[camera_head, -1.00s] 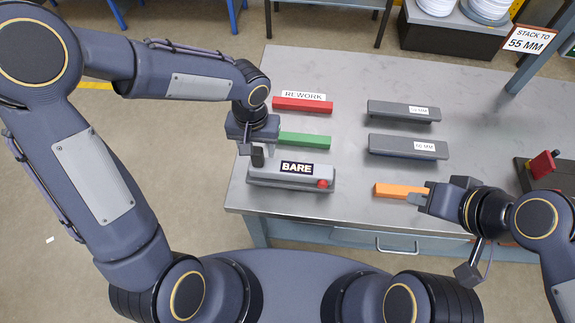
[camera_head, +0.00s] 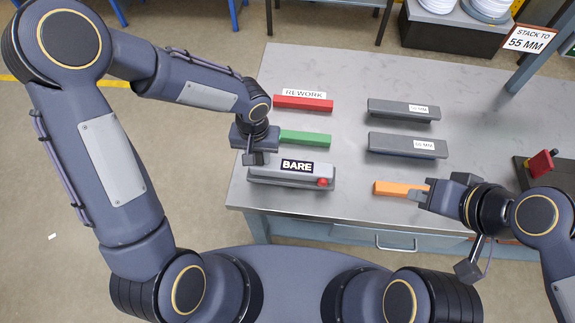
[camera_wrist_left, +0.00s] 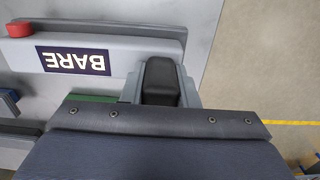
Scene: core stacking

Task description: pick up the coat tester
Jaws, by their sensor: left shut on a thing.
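The coat tester, a grey box (camera_head: 265,174) with a dark BARE display and a red button at its right end, lies at the near left of the bench. My left gripper (camera_head: 256,159) is at the tester's left end, shut on it. In the left wrist view the tester (camera_wrist_left: 115,45) runs along the top, and a black grip-like part (camera_wrist_left: 160,82) shows at its end. The far finger and the exact contact are hidden. My right gripper (camera_head: 424,194) is beside the right end of the orange bar; its finger gap is unclear.
A green bar (camera_head: 305,138) lies just behind the tester, with a red bar (camera_head: 303,103) farther back. Two grey blocks (camera_head: 405,110) (camera_head: 408,146) with labels lie right of centre. The orange bar (camera_head: 390,188) lies at the front. Bare bench (camera_head: 345,180) separates it from the tester.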

